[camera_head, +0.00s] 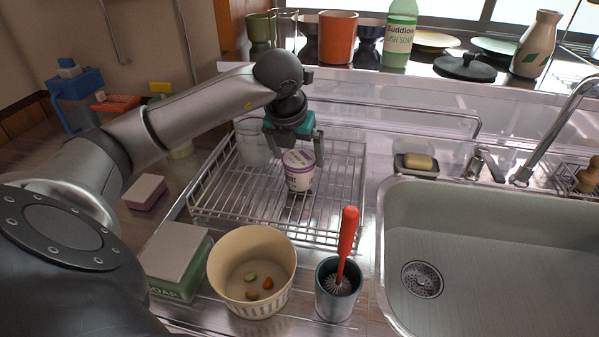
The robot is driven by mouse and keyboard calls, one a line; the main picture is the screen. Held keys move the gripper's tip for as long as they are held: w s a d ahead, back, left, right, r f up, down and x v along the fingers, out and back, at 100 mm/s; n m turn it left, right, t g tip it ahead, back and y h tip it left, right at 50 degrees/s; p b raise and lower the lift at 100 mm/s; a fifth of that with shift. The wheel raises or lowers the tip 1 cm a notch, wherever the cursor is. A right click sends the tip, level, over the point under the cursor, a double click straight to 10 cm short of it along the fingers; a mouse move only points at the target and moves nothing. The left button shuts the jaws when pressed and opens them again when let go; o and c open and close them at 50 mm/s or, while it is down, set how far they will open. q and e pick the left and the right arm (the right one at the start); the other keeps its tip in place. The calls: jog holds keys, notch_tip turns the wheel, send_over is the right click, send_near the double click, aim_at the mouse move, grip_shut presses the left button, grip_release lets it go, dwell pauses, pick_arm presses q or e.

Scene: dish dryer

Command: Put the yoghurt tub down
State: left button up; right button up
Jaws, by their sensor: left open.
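The yoghurt tub (299,171) is white with a purple band. It stands about upright in the wire dish rack (240,207), left of the sink. My left gripper (294,154) comes down from above and behind the tub. Its jaws are open, with a finger to each side of the tub's top. Whether a finger touches the tub cannot be told. My right gripper is not in view.
A clear glass (252,142) stands in the rack left of the tub. In front are a cream basket (252,270), a dark cup (338,290) with a red-handled brush, and a soap box (177,262). The sink (480,260) is empty. Dishes and bottles line the sill.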

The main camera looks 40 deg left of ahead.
aim_at(299, 159)
pick_arm(q)
jog(key=b+x, duration=0.1)
jog(key=x, duration=0.3)
jog(key=shift+w+a+f, duration=0.1)
jog(key=shift+w+f, duration=0.15)
jog(key=shift+f, duration=0.4)
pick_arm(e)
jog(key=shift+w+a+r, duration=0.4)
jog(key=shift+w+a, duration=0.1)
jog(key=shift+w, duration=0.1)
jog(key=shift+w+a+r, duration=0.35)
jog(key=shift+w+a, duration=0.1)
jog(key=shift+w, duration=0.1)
pick_arm(q)
jog(key=shift+c, duration=0.4)
jog(key=c, duration=1.3)
jog(key=shift+o, duration=0.2)
jog(key=shift+r, duration=0.1)
